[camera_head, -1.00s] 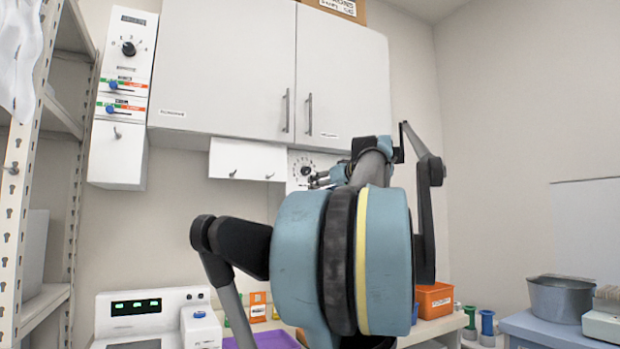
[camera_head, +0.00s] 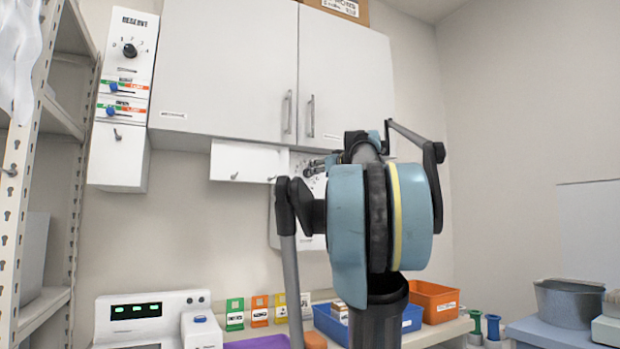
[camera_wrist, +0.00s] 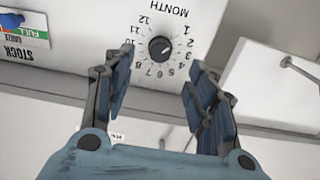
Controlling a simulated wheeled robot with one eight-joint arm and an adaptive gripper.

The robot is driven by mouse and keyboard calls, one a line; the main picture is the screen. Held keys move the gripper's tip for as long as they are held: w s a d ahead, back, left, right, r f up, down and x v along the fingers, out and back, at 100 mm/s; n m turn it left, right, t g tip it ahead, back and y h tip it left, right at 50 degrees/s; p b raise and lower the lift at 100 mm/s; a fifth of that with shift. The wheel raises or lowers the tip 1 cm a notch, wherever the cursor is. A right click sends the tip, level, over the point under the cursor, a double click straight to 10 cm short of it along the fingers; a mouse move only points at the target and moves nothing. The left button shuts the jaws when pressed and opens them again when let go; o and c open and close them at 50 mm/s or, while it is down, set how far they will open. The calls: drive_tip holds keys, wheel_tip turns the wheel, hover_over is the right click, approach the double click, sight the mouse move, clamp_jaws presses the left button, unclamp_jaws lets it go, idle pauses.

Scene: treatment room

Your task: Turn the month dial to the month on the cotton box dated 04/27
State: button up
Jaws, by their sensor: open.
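The month dial (camera_wrist: 160,48) is a black round knob on a white panel, ringed by numbers, upside down in the wrist view. A pale mark shows on the knob, but I cannot read its number for certain. My gripper (camera_wrist: 159,60) is open and empty, one finger on each side of the knob in that view; contact cannot be told. In the head view the dial panel (camera_head: 284,225) is partly hidden behind my arm. A cardboard box (camera_head: 358,12) with a label stands on the wall cabinet; its print is too small to read. I cannot identify the cotton box.
The white cabinet (camera_head: 230,70) hangs above the dial panel. A second control panel (camera_head: 130,75) with knob and sliders is at left. Below are a white device (camera_head: 150,312), a blue bin (camera_head: 412,318), an orange bin (camera_head: 433,300) and a metal pot (camera_head: 568,300).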

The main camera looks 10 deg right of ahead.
drive_tip(key=x, duration=0.8)
drive_tip(key=shift+w, duration=0.25)
drive_tip(key=shift+a, duration=0.1)
drive_tip(key=c, duration=1.1)
